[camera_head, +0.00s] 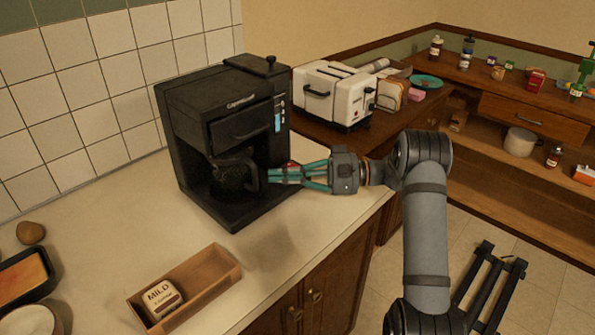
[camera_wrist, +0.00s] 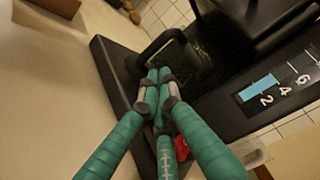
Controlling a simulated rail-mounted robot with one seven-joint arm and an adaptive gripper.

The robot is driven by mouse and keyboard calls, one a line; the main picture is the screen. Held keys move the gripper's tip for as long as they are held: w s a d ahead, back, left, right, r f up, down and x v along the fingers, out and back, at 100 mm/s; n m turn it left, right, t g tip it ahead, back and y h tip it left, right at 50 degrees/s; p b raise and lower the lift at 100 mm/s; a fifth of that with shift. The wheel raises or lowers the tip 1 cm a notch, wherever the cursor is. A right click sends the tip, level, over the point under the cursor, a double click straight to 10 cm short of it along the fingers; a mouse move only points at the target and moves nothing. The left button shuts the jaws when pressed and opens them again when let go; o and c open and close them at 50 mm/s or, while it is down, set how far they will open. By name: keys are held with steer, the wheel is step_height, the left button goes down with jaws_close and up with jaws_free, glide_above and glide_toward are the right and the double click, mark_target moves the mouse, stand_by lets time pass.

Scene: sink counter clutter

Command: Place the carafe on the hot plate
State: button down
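The dark carafe (camera_head: 229,181) stands in the bay of the black coffee machine (camera_head: 240,115), over its base; the hot plate under it is hidden. Its black handle (camera_head: 255,172) points right, toward my gripper (camera_head: 272,175). In the wrist view, the handle loop (camera_wrist: 166,41) is just beyond the teal fingertips of my gripper (camera_wrist: 160,77). The fingertips are drawn close together at the handle. I cannot tell whether the handle is held between them. The carafe looks upright.
A wooden box (camera_head: 210,279) with a "MILD" container (camera_head: 160,299) lies on the counter in front of the machine. A white toaster (camera_head: 335,94) stands behind right. A small red thing (camera_wrist: 182,148) shows near the fingers. Counter between box and machine is clear.

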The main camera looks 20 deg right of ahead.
mark_target(244, 176)
steer(key=shift+p+x, duration=0.35)
steer(key=shift+x, duration=1.45)
steer(key=shift+s+d+f+b, duration=0.2)
steer(key=shift+s+b, duration=0.15)
steer(key=shift+b, duration=0.3)
steer(key=shift+s+a+b, duration=0.15)
steer(key=shift+s+b, duration=0.55)
steer(key=shift+s, duration=0.3)
steer(key=shift+s+a+r, duration=0.15)
steer(key=shift+r, duration=0.1)
steer(key=shift+d+f, duration=0.1)
steer(key=shift+d, duration=0.15)
steer(key=b+v, duration=0.3)
steer(key=v, duration=0.5)
steer(key=shift+d+f, duration=0.1)
steer(key=shift+d, duration=0.25)
steer(key=shift+s+d+b, duration=0.15)
steer(key=shift+d+b, duration=0.15)
steer(key=shift+d, duration=0.25)
steer(key=c, duration=2.5)
jaws_free()
